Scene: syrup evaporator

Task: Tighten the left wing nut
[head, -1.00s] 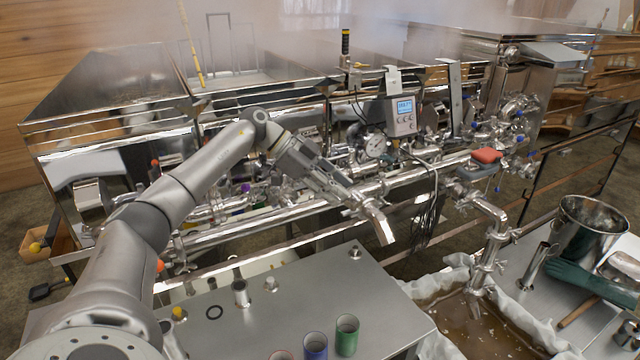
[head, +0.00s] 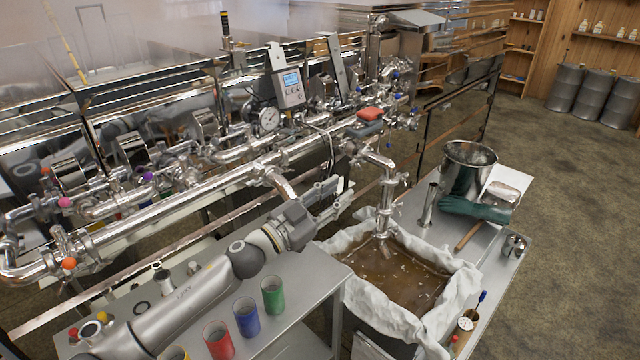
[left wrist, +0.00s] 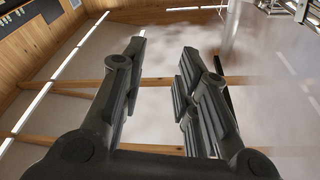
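My left gripper (head: 342,194) is open and empty in the head view. It is over the far right part of the steel table, just right of a short angled outlet pipe (head: 282,187) below the long pipe. The left wrist view shows its two dark fingers (left wrist: 162,55) apart, with nothing between them. Shiny clamps sit on the long steel pipe (head: 190,192) and on the drain pipe (head: 386,190) to the gripper's right. Any wing nuts on them are too small to tell apart, so I cannot pick out the left one. My right gripper is not in view.
Red (head: 218,341), blue (head: 247,317) and green (head: 273,296) cups stand on the steel table (head: 190,330). A cloth-lined tub of brown liquid (head: 385,275) stands to the right. A bucket (head: 467,168) and green gloves (head: 474,209) lie beyond it. A display box (head: 289,90) sits above the pipes.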

